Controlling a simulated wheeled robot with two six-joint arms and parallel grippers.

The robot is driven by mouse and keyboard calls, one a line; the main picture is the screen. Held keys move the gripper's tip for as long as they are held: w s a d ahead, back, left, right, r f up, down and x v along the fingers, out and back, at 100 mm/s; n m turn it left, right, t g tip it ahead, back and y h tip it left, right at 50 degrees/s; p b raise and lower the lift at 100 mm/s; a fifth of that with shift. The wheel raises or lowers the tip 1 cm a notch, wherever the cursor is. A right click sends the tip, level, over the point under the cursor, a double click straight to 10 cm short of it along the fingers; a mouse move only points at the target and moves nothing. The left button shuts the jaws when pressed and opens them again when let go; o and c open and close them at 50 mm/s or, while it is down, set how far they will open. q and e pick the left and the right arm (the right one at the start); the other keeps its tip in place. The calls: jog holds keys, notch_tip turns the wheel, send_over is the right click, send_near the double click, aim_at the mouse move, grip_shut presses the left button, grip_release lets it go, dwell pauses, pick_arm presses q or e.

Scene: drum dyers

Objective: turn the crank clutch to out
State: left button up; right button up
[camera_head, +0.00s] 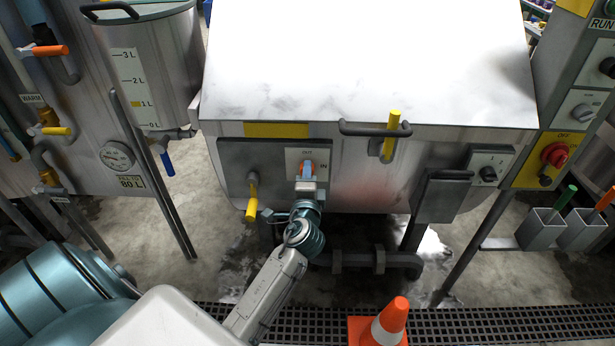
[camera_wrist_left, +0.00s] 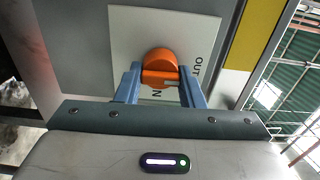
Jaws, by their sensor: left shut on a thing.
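The crank clutch is an orange knob (camera_head: 308,166) on a white plate (camera_head: 293,156) on the front of the steel drum. The plate is marked OUT at its top and IN at its right in the head view. My left gripper (camera_head: 307,175) reaches up to the knob from below and is shut on it. In the left wrist view, the orange knob (camera_wrist_left: 159,58) sits between the blue fingers of my left gripper (camera_wrist_left: 160,80). A small pale mark shows on the knob's lower right there, between the IN and OUT labels. My right gripper is not in view.
A yellow-handled valve (camera_head: 252,200) is left of the plate, and a yellow lever (camera_head: 392,130) stands at the lid bar. A dark grey box (camera_head: 443,195) and a switch panel (camera_head: 490,166) are further right. An orange cone (camera_head: 393,318) stands on the floor.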

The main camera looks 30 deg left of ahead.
pick_arm(q)
jog(key=o, duration=1)
jog(key=shift+s, duration=0.1)
jog(key=shift+b+v, duration=0.95)
jog(key=shift+v, duration=4.4)
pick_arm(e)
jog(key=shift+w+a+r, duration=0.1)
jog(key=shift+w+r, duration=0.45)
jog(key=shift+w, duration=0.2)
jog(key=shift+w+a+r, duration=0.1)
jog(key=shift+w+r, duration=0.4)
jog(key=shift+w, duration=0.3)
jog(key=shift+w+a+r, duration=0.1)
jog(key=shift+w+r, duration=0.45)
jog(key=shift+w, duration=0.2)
